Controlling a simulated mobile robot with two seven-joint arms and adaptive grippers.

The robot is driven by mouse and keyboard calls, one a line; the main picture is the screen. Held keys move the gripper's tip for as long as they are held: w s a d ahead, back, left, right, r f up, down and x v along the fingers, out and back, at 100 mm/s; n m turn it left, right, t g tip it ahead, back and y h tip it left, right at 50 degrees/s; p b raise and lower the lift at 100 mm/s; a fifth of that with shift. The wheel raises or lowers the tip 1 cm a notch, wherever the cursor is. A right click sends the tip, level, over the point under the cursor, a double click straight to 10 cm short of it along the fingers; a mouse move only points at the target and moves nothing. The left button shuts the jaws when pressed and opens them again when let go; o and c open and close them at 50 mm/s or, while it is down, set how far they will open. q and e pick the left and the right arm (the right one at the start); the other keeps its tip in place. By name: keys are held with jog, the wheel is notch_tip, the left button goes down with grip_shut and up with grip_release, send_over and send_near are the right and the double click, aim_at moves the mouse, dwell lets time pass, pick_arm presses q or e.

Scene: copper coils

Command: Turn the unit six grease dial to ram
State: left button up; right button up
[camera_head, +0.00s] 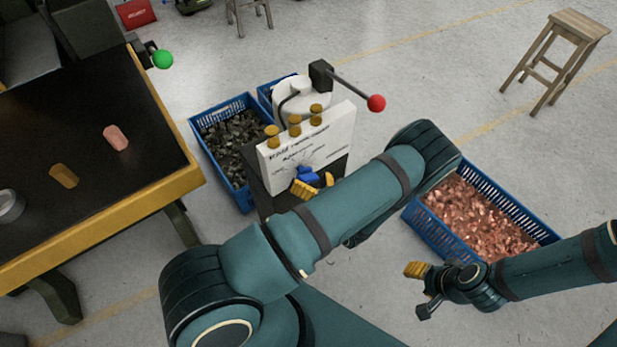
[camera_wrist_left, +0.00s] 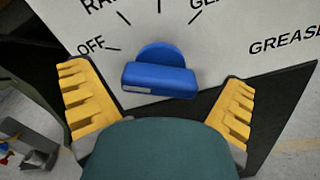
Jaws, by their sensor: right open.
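The blue dial (camera_head: 306,175) is on the front of a white panel (camera_head: 335,130). In the left wrist view the dial (camera_wrist_left: 160,75) is a raised bar, nearly level, with a pale strip near its left end. Around it the panel shows "OFF", a word starting "RA" and one starting "GE", partly cut off, and "GREASE" at right. I cannot tell which mark it points to. My left gripper (camera_head: 315,185) is open, its yellow fingers either side of the dial (camera_wrist_left: 158,112) with gaps showing; contact is not visible. My right gripper (camera_head: 420,290) is open and empty, low at right.
Gold knobs (camera_head: 295,124) top the panel, and a red-balled lever (camera_head: 376,103) sticks out to its right. Blue crates hold dark scrap (camera_head: 192,125) at left and copper pieces (camera_head: 410,212) at right. A dark table (camera_head: 90,215) stands at left. A stool (camera_head: 580,25) stands far right.

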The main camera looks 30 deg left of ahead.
pick_arm(q)
jog(key=c, duration=1.1)
jog(key=shift+m, duration=0.4)
jog(key=m, duration=0.3)
jog(key=shift+m+p, duration=0.3)
jog(key=shift+p, duration=0.1)
jog(key=shift+m, duration=1.7)
jog(key=o, duration=1.2)
jog(key=shift+c, duration=0.2)
